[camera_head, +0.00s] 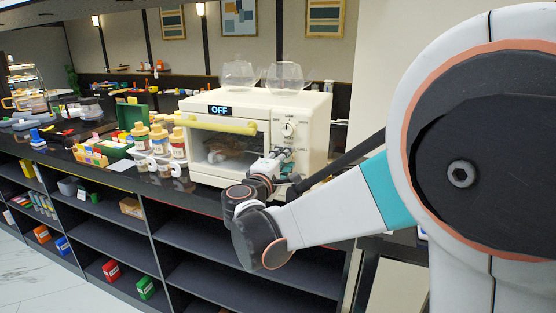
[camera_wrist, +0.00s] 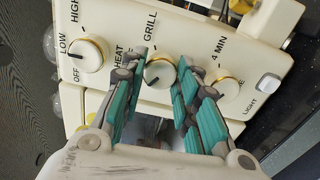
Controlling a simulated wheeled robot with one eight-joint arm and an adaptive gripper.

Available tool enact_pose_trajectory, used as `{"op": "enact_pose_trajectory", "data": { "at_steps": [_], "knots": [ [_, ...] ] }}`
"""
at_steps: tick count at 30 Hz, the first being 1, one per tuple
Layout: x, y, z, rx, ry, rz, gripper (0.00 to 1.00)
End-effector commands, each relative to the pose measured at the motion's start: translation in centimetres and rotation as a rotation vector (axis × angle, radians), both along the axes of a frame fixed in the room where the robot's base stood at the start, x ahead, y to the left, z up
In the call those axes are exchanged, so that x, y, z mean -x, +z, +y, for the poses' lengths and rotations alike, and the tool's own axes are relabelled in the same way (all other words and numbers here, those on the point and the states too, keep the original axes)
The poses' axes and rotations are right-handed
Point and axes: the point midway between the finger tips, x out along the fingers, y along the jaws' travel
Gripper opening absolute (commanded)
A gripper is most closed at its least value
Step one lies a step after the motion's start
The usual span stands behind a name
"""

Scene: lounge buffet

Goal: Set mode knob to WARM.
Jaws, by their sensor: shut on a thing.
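The cream oven (camera_head: 225,155) stands on the counter in the head view, its display reading OFF. In the wrist view, the middle knob (camera_wrist: 159,68), white with a gold ring, has GRILL and a partly hidden word ending in HEAT beside it. No WARM label is readable. A dark mark on this knob faces the lower left. My gripper (camera_wrist: 161,75) has its teal fingers on either side of this knob, shut on it. In the head view, my gripper (camera_head: 283,160) is at the oven's control panel and hides the middle knob.
A knob (camera_wrist: 87,54) marked OFF, LOW and HIGH sits left of it; a knob marked 4 MIN (camera_wrist: 228,86) sits right, close to my fingers. A LIGHT button (camera_wrist: 268,83) is farther right. Bottles (camera_head: 158,137) and cups stand left of the oven; glass items (camera_head: 285,76) stand on top.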

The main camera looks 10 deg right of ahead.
Motion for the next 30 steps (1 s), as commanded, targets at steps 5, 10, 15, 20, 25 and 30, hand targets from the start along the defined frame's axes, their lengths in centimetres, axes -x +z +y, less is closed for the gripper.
{"op": "enact_pose_trajectory", "data": {
  "at_steps": [5,10,15,20,25,30],
  "knots": [
    [-0.01,-0.03,0.09,0.041,0.002,0.03,0.05],
    [-0.01,-0.04,0.09,0.058,0.002,0.042,0.05],
    [-0.01,-0.05,0.09,0.061,0.002,0.045,0.05],
    [-0.01,-0.06,0.09,0.06,0.002,0.045,0.05],
    [-0.01,-0.05,0.09,0.061,0.002,0.044,0.49],
    [-0.02,0.0,0.08,0.061,0.002,0.044,0.49]
  ]
}}
